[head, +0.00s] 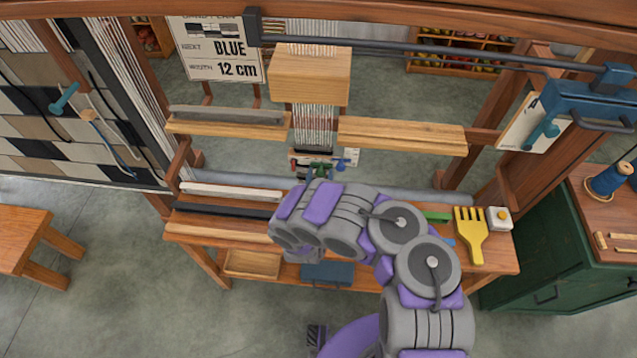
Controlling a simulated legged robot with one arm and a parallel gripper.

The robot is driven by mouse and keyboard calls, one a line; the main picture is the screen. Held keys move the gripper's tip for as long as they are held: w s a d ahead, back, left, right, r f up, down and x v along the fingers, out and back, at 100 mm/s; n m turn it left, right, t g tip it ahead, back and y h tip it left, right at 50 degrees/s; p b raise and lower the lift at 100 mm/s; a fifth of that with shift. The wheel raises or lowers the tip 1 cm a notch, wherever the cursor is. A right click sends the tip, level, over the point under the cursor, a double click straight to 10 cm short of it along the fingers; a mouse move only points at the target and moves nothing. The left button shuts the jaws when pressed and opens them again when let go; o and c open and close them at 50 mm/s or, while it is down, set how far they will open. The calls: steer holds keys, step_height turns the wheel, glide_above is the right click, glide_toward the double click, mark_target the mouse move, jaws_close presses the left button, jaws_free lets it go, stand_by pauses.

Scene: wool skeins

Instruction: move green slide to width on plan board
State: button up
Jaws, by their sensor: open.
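The plan board (220,58) hangs at the upper left; it is white and reads "BLUE" and "12 cm". A small ruler-like strip (350,157) with red, green and blue parts shows in front of the hanging white threads. A small green piece (318,169), which may be the green slide, shows at this strip. My gripper (322,180) is open, just beyond my purple and grey arm and close to the strip. My arm hides much of it, and I cannot tell whether its fingers touch the green piece.
The bench below holds a yellow comb (470,234), a white box with a yellow button (499,219) and a green bar (437,217). A dark rail (430,48) crosses above. A stool (30,240) stands at left.

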steer(key=s+p, duration=0.2)
steer(key=s, duration=0.3)
steer(key=s+p, duration=0.2)
steer(key=s, duration=0.4)
steer(key=s+p, duration=0.2)
steer(key=s, duration=0.4)
steer(key=shift+s+a, duration=0.1)
steer(key=shift+a, duration=0.25)
